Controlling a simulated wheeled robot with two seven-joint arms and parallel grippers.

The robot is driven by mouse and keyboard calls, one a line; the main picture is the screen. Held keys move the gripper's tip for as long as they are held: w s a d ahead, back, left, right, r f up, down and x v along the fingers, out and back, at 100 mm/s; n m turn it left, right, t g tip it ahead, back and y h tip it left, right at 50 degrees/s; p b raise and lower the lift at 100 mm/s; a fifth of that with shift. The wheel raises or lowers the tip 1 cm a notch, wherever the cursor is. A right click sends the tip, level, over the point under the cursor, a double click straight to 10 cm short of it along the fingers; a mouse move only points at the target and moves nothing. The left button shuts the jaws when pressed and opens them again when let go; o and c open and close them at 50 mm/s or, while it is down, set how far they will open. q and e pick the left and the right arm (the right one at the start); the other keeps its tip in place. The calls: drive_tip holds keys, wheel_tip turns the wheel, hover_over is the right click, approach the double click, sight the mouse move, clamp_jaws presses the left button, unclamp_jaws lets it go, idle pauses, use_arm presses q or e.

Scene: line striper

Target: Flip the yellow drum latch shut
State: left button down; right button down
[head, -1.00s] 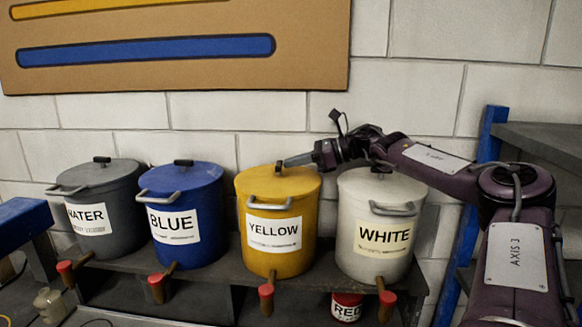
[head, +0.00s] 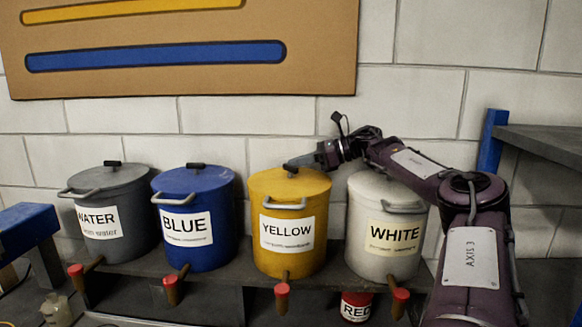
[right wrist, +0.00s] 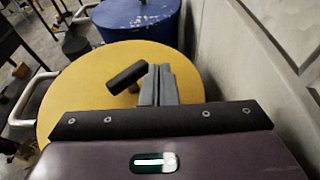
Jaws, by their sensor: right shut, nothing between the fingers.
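The yellow drum (head: 268,212) stands upright between the blue and white drums, with its lid on. Its small black latch (right wrist: 127,76) sits on top of the lid, and in the right wrist view it lies slanted. In the head view the latch (head: 290,172) is partly covered by my fingers. My right gripper (right wrist: 159,84) is shut and empty, its grey fingertips just right of the latch in the wrist view. I cannot tell whether they touch it. In the head view the right gripper (head: 302,161) reaches over the lid from the right. My left gripper is not in view.
The blue drum (head: 190,252) and grey water drum (head: 125,190) stand to the left, the white drum (head: 375,262) close on the right. Taps with red ends (head: 281,289) stick out in front. The block wall (head: 420,95) is close behind. A blue-framed shelf (head: 545,140) stands at the right.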

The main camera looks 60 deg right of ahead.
drive_tip(key=shift+w+d+f, duration=0.15)
drive_tip(key=shift+w+d, duration=0.05)
drive_tip(key=shift+w, duration=0.35)
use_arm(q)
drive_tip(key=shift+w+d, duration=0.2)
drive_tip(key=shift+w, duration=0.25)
use_arm(e)
drive_tip(key=shift+w+a, duration=0.1)
drive_tip(key=shift+w, duration=0.05)
idle(0.7)
